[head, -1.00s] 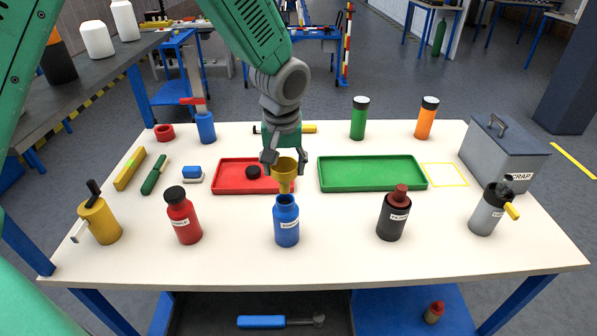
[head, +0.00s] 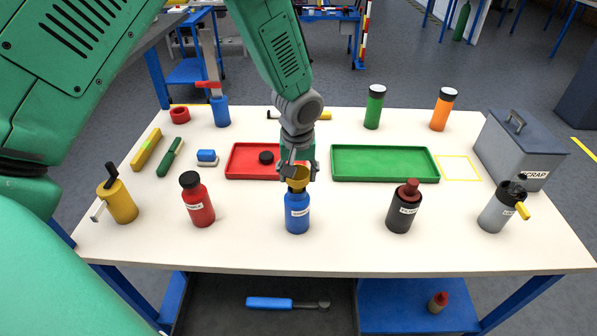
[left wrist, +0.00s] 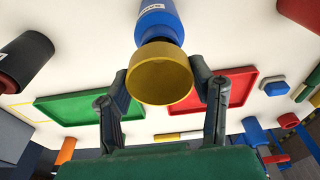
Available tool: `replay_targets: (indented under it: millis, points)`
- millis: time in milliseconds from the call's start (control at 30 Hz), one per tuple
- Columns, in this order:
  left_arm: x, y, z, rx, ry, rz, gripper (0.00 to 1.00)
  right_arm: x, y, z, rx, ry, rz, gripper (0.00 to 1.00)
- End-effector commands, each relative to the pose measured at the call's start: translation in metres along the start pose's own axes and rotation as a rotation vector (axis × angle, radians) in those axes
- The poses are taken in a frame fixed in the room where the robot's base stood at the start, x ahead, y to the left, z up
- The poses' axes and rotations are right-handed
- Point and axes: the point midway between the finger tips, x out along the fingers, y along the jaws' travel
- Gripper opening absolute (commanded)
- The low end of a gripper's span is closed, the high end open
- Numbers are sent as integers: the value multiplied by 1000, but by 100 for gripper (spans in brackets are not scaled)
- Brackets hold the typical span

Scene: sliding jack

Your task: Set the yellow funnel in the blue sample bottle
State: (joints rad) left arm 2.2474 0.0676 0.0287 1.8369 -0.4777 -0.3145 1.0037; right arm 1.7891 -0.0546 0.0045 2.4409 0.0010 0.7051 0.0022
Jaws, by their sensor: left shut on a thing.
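The blue sample bottle (head: 297,214) stands upright at the front middle of the table. The yellow funnel (head: 299,178) is at the bottle's mouth, its wide cone above the neck and its stem hidden from view. My left gripper (head: 299,172) is shut on the funnel. In the left wrist view the gripper's fingers (left wrist: 162,85) lie on both sides of the yellow funnel (left wrist: 160,82), with the blue bottle (left wrist: 158,22) directly beyond it. I cannot tell how deep the stem sits. My right gripper is not in view.
A red bottle (head: 197,203) stands to the left and a black bottle (head: 404,210) to the right, both clear of the blue one. Behind are a red tray (head: 240,165) and a green tray (head: 385,178). A grey scrap bin (head: 520,158) stands at right.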

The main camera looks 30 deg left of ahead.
Motion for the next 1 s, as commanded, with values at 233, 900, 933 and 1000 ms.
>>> replay_targets:
  millis: [233, 900, 933, 1000]
  points:
    - [0, 0, 0, 0, 2, 1, 25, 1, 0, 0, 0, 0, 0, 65]
    - [-29, 1, -2, -2, 6, 4, 70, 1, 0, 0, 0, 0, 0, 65]
    - [-36, 1, -1, -1, 6, 4, 70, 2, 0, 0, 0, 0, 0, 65]
    - [-52, 1, -2, -2, 7, 4, 70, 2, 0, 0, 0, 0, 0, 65]
